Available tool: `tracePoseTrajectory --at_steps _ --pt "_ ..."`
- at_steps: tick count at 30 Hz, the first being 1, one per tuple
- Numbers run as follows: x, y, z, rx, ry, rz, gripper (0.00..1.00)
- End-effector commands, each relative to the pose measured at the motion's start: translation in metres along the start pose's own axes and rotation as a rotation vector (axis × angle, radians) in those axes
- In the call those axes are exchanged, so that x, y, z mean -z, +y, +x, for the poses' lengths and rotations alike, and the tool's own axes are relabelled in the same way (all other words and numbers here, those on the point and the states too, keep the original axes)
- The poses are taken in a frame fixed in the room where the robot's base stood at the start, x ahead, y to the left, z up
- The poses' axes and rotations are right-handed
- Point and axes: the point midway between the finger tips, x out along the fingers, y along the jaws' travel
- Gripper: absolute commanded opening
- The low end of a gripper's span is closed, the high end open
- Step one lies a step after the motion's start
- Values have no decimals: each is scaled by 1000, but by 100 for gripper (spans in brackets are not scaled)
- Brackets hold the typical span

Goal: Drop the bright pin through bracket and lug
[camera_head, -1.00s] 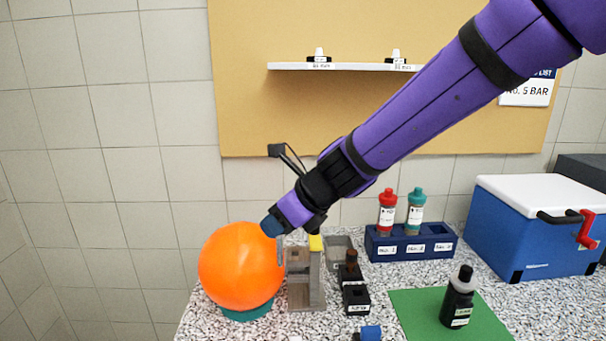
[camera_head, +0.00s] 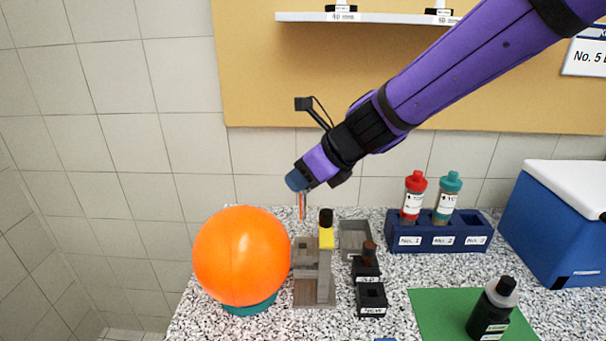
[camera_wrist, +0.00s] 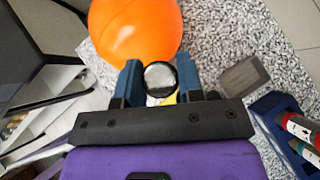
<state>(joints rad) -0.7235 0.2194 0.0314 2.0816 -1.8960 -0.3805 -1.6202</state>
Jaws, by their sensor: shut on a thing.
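My gripper (camera_head: 300,190) is shut on a thin bright pin (camera_head: 302,207), which hangs down upright below the fingers. In the wrist view a round pale disc with a dark rim (camera_wrist: 160,78), perhaps the pin's head, shows between the blue fingers (camera_wrist: 158,82). I cannot make out the lug or holes.
A large orange ball (camera_head: 240,256) on a teal ring stands close left of the bracket. A grey tray (camera_head: 355,236) and black blocks (camera_head: 371,298) are to its right. A blue bottle rack (camera_head: 437,238), dark bottle (camera_head: 490,312) and blue cooler (camera_head: 560,235) stand farther right.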

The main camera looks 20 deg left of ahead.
Motion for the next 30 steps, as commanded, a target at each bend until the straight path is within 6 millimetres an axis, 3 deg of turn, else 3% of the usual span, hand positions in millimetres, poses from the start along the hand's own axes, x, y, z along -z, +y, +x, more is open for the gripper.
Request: tracePoseTrajectory --at_steps 18,30 --pt "34 -1 34 0 2 3 9" --pt "41 0 41 0 1 1 9"
